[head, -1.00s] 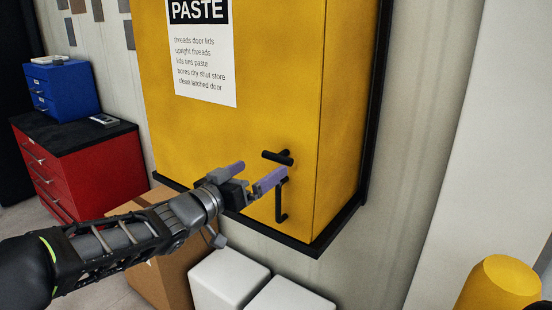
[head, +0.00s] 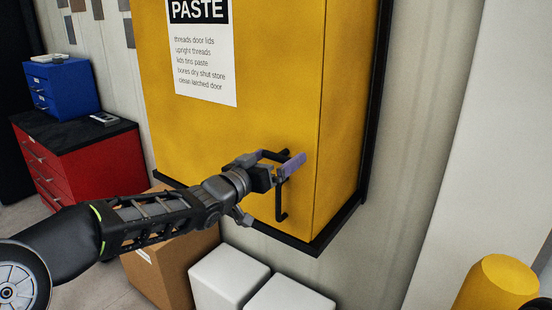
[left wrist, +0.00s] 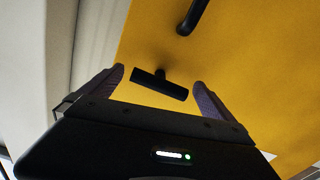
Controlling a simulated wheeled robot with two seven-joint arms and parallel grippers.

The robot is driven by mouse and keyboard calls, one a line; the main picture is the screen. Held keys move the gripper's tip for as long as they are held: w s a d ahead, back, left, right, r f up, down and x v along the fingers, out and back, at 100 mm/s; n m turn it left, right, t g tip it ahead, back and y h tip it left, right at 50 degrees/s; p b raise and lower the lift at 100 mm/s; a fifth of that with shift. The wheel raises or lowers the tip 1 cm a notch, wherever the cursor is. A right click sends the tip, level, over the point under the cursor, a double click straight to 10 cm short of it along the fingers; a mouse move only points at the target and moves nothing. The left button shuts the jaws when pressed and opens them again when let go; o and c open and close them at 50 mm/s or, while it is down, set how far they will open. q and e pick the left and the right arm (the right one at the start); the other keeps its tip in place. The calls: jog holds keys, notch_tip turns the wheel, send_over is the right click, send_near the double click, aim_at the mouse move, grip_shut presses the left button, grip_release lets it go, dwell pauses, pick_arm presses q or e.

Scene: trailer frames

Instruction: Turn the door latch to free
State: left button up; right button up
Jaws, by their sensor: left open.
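The door latch is a small black T-shaped knob (left wrist: 160,85) on the yellow cabinet door (head: 235,125). In the left wrist view its bar lies slightly tilted between my two purple fingers, with a gap on each side. In the head view the latch (head: 284,154) is partly hidden by my left gripper (head: 279,160). My left gripper is open, its fingers on either side of the latch and near the door. My right gripper does not show.
A black pull handle (head: 281,204) hangs just below the latch; part of it shows in the left wrist view (left wrist: 192,17). A black ledge (head: 300,247) runs under the cabinet. White boxes (head: 228,278) and a cardboard box (head: 165,272) stand below. A red drawer unit (head: 85,170) stands left.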

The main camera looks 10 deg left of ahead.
pick_arm(q)
jog(key=shift+c, duration=0.2)
jog(key=c, duration=1.1)
jog(key=shift+f+m+b, duration=0.1)
jog(key=shift+m+b, duration=1.1)
jog(key=shift+m, duration=0.2)
jog(key=m+b, duration=0.2)
jog(key=m, duration=0.2)
jog(key=shift+m+b, duration=0.3)
jog(key=m+b, duration=0.2)
jog(key=m, duration=0.2)
jog(key=shift+m, duration=0.3)
jog(key=m+b, duration=0.1)
jog(key=m, duration=0.3)
